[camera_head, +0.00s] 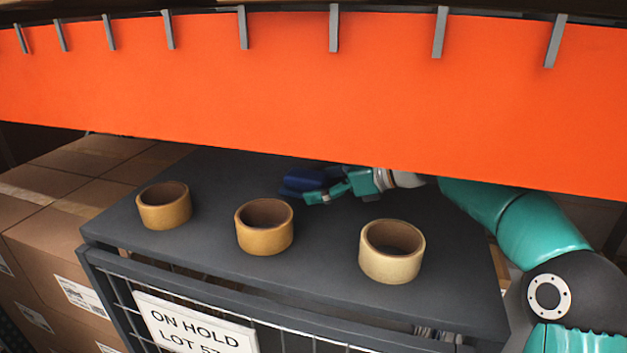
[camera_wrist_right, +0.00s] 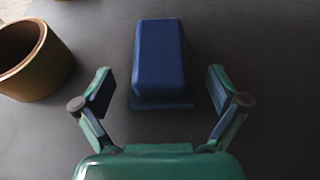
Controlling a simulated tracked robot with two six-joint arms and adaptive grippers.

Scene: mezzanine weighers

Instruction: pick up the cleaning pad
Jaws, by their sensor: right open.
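The cleaning pad is a dark blue block with a wider base (camera_wrist_right: 161,60). In the head view the pad (camera_head: 308,180) lies on the dark grey top, near its far side under the orange beam. My right gripper (camera_head: 316,194) reaches in from the right and stands beside the pad. In the right wrist view the open fingers of the gripper (camera_wrist_right: 160,92) are on either side of the pad's near end, with gaps on both sides and nothing held. My left gripper is not in view.
Three tape rolls stand on the dark grey top (camera_head: 210,250): a left one (camera_head: 164,208), a middle one (camera_head: 264,230) and a right one (camera_head: 391,255). An orange beam (camera_head: 300,100) crosses above the far side. Cardboard boxes (camera_head: 50,220) stand at left.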

